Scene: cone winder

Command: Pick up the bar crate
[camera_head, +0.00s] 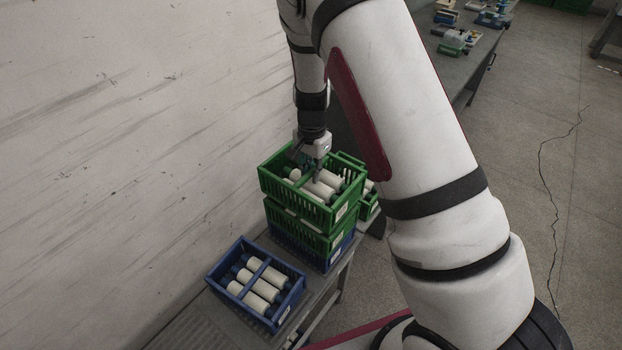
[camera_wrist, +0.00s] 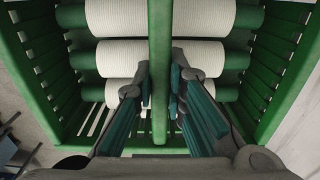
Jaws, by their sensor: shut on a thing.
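The green bar crate (camera_head: 290,203) is the top one of a stack by the wall and holds several white yarn cones (camera_head: 318,190). Its slatted walls (camera_wrist: 27,75) and its central bar (camera_wrist: 160,60) fill the wrist view. My gripper (camera_head: 316,172) comes down from above into the crate. In the wrist view my gripper (camera_wrist: 161,92) has one finger on each side of the bar, closed on it. White cones (camera_wrist: 110,58) lie across the crate under the bar. I cannot tell whether the crate is lifted off the crate below.
Under it are another green crate (camera_head: 297,232) and a blue one (camera_head: 318,262). A blue crate of cones (camera_head: 238,304) stands nearer on the bench (camera_head: 185,328). More green crates (camera_head: 369,208) are behind right. The pale wall (camera_head: 130,130) is close on the left.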

